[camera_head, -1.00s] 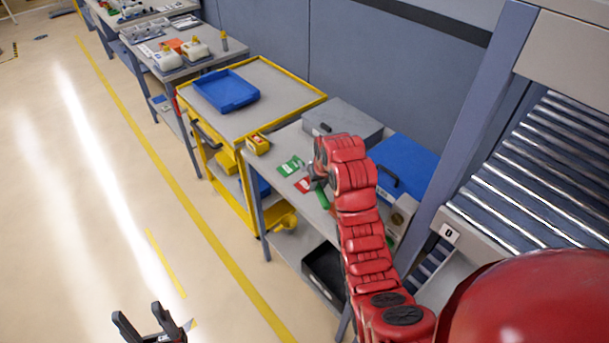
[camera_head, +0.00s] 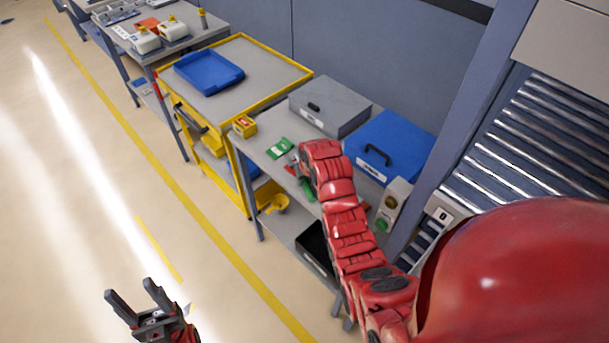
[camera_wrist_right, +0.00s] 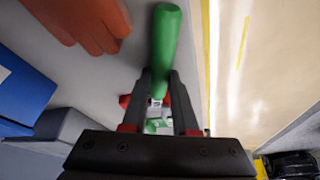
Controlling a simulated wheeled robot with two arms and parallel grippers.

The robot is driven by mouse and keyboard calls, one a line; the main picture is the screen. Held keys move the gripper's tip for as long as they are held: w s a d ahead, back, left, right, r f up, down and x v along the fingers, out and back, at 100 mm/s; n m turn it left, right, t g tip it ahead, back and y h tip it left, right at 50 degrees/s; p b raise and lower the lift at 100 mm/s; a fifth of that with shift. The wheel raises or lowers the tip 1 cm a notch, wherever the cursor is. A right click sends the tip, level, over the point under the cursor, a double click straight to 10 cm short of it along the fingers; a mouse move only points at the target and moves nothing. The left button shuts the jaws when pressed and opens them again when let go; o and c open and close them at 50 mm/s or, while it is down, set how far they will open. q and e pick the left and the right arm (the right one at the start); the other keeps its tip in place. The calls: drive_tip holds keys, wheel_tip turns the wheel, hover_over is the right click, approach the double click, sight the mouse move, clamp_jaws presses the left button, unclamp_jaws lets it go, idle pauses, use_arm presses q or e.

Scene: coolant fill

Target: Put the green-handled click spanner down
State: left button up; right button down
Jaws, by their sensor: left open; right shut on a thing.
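The green-handled click spanner (camera_head: 308,190) is by the small grey bench (camera_head: 258,146), partly hidden by my right arm in the head view. In the right wrist view its green handle (camera_wrist_right: 166,40) extends up from between the fingers of my right gripper (camera_wrist_right: 158,88), which is shut on it. I cannot tell whether the spanner touches the bench top. My left gripper (camera_head: 132,294) is open and empty, over the floor at the lower left of the head view.
A green card (camera_head: 279,149) lies on the bench near a yellow box (camera_head: 244,126). A grey case (camera_head: 330,105) and a blue case (camera_head: 390,147) stand at its back. A yellow-framed trolley (camera_head: 262,77) with a blue tray (camera_head: 209,73) stands beyond. A roller conveyor (camera_head: 545,140) is at right.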

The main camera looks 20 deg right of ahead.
drive_tip(key=c, duration=0.7)
unclamp_jaws()
drive_tip(key=shift+r, duration=0.1)
